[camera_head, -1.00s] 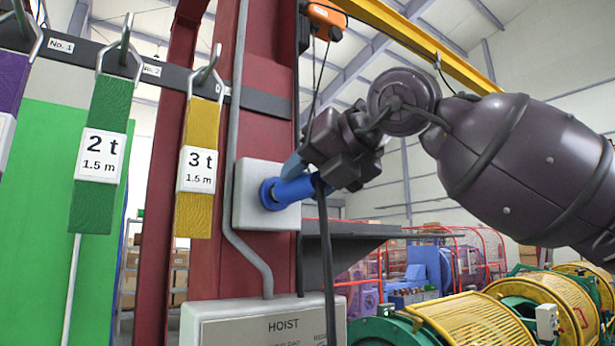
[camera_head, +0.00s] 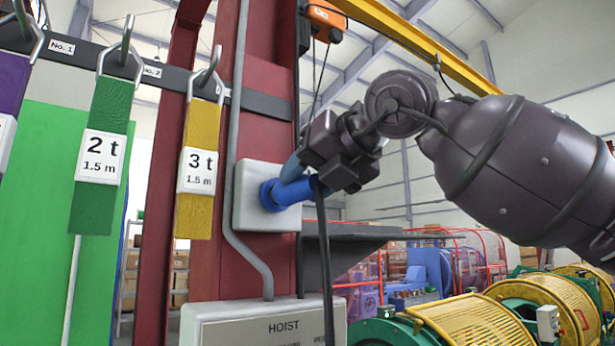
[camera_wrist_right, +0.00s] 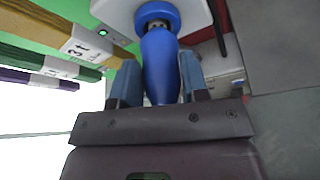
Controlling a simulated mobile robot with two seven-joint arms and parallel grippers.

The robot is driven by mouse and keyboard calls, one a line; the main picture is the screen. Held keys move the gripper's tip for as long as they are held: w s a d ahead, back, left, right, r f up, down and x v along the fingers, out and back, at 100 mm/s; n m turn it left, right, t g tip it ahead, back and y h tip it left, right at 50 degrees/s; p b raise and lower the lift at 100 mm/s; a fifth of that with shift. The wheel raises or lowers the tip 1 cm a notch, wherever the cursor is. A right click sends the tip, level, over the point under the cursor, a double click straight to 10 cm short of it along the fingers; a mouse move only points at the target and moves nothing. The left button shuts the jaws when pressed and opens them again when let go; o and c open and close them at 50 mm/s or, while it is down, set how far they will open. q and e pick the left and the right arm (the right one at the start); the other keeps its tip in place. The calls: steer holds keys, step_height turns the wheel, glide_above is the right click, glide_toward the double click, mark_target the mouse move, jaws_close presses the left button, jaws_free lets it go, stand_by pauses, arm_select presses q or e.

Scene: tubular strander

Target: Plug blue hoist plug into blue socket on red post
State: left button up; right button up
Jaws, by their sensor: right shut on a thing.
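The blue socket (camera_head: 269,195) sits on a light grey box (camera_head: 247,176) on the red post (camera_head: 272,98). The blue plug (camera_head: 297,190) is in line with the socket, its front end at the socket's mouth. In the right wrist view the plug (camera_wrist_right: 160,65) lies between the blue fingers of my right gripper (camera_wrist_right: 157,82), which is shut on it. A dark gap with small metallic parts shows between the plug and the socket ring (camera_wrist_right: 157,14). In the head view my right gripper (camera_head: 293,168) reaches in from the right. My left gripper is out of view.
A black cable (camera_head: 326,260) hangs from the plug. Green (camera_head: 100,205) and yellow (camera_head: 194,215) slings hang left of the socket. A grey conduit (camera_head: 232,215) runs beside the box. The HOIST panel (camera_head: 262,327) is below, and a dark shelf (camera_head: 350,235) stands right of the post.

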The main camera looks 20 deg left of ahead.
steer(key=shift+w+a+p, duration=0.3)
steer(key=shift+w+a, duration=0.2)
steer(key=shift+a, duration=0.2)
steer(key=o, duration=1.1)
steer(key=shift+c, duration=0.2)
steer(key=shift+d+r, duration=0.1)
steer(key=shift+d, duration=0.05)
steer(key=b+v, duration=0.2)
steer(key=v, duration=0.8)
steer(key=shift+s+d, duration=0.15)
steer(key=shift+s, duration=0.1)
